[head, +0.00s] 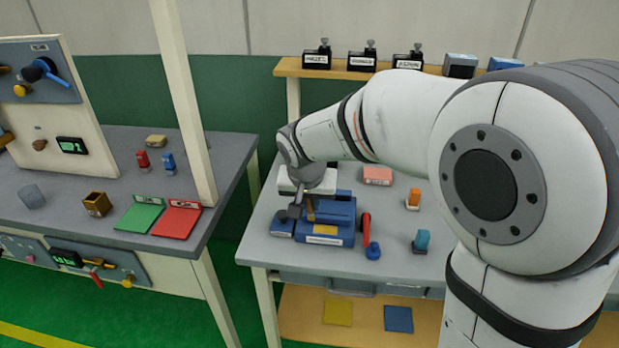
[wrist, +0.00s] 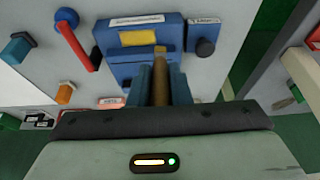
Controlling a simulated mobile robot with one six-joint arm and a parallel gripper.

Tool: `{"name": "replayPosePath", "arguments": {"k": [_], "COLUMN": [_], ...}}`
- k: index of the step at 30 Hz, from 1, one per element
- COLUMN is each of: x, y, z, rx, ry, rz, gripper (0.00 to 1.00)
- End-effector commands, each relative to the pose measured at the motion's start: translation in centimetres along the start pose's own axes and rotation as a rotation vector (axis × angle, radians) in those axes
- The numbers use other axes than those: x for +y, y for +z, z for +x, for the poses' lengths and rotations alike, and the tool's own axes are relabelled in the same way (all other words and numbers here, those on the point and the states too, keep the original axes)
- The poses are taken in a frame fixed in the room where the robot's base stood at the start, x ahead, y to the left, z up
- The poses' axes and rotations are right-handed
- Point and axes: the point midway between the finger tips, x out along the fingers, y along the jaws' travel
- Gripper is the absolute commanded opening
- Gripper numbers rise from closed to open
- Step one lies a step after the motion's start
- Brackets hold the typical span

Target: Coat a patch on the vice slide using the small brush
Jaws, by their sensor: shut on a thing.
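The blue vice (head: 341,213) stands on the left part of the grey workbench, with a red handle (head: 365,228) at its right side. In the wrist view, the vice (wrist: 112,47) has a yellow patch (wrist: 139,38) on its blue face beside a white label. My gripper (wrist: 160,82) is shut on the small brush (wrist: 160,92), a brown stick between the two blue-grey fingers. The brush's far end lies close to the patch's lower right edge; I cannot tell if it touches. In the head view, my gripper (head: 300,205) is over the vice and partly hides it.
A blue knob-shaped piece (head: 373,251), an orange piece (head: 413,199), a teal piece (head: 421,241) and a pink block (head: 378,175) stand right of the vice. A shelf (head: 281,68) with black labelled blocks is behind. Another bench (head: 225,160) with green and red mats is left, across a gap.

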Motion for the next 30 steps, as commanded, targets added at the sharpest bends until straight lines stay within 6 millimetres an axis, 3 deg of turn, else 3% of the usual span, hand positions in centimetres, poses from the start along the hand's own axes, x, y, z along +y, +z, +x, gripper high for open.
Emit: {"name": "replayPosePath", "arguments": {"k": [16,30], "x": [0.7,0.8], "y": [-2.0,-2.2], "z": [-4.7,-5.1], "rx": [-0.002,-0.002], "ry": [0.006,0.007], "rz": [0.014,0.016], "gripper": [0.00,0.00]}}
